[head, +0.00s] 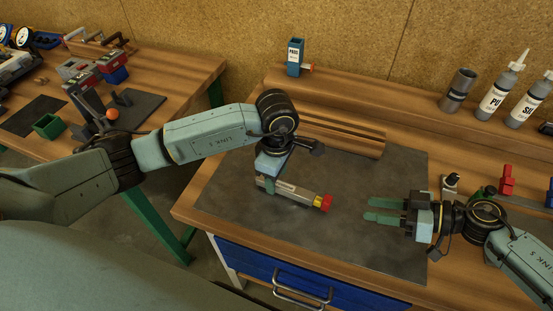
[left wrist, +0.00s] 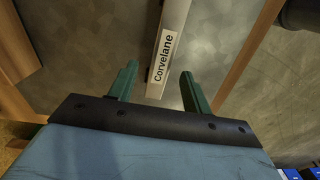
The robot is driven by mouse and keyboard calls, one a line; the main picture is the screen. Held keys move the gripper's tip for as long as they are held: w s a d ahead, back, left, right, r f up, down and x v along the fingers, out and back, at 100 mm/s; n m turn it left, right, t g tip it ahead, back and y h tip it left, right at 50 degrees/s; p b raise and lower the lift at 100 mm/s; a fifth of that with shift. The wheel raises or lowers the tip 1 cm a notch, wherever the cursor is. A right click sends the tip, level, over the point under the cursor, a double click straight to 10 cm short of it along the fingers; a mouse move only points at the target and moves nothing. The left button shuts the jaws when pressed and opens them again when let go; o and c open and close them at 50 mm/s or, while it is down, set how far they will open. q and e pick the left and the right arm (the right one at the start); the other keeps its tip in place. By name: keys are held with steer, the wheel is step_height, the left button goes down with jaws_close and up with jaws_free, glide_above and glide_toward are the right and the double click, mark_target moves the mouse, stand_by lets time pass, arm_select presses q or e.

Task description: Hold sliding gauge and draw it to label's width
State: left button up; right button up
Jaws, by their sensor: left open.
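A pale grey bar-shaped tool (head: 290,190), which I take for the sliding gauge, lies on the dark mat (head: 225,200). It has a yellow band and a red end (head: 326,203) at its right. My left gripper (head: 268,189) points down over its left part, open. In the left wrist view the bar (left wrist: 175,18) passes between the spread fingertips (left wrist: 159,72), with a gap on each side. Its white label (left wrist: 163,58) reads "Corvelane". My right gripper (head: 369,209) is open and empty, right of the red end, fingers pointing left.
A ribbed wooden block (head: 340,135) lies behind the mat. Small red and green items (head: 508,180) are at the right. The mat's front is clear.

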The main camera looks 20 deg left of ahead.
mark_target(314, 194)
arm_select(q)
steer(key=shift+f, duration=1.8)
jaws_close()
arm_select(e)
steer(key=shift+a, duration=0.1)
steer(key=c, duration=0.3)
steer(key=a+r+n, duration=0.1)
steer(key=s+a+r+n+g+h, duration=0.1)
steer(key=s+a+r+g+h, duration=0.1)
steer(key=a, duration=0.1)
steer(key=shift+n, duration=0.4)
jaws_close()
step_height(314, 194, up, 4)
steer(key=w+a+t+h, duration=0.2)
steer(key=h, duration=0.2)
steer(key=shift+t, duration=0.3)
steer(key=x, duration=0.9)
steer(key=shift+w+a+f, duration=0.1)
steer(key=shift+w+f, duration=0.05)
steer(key=shift+f, duration=0.3)
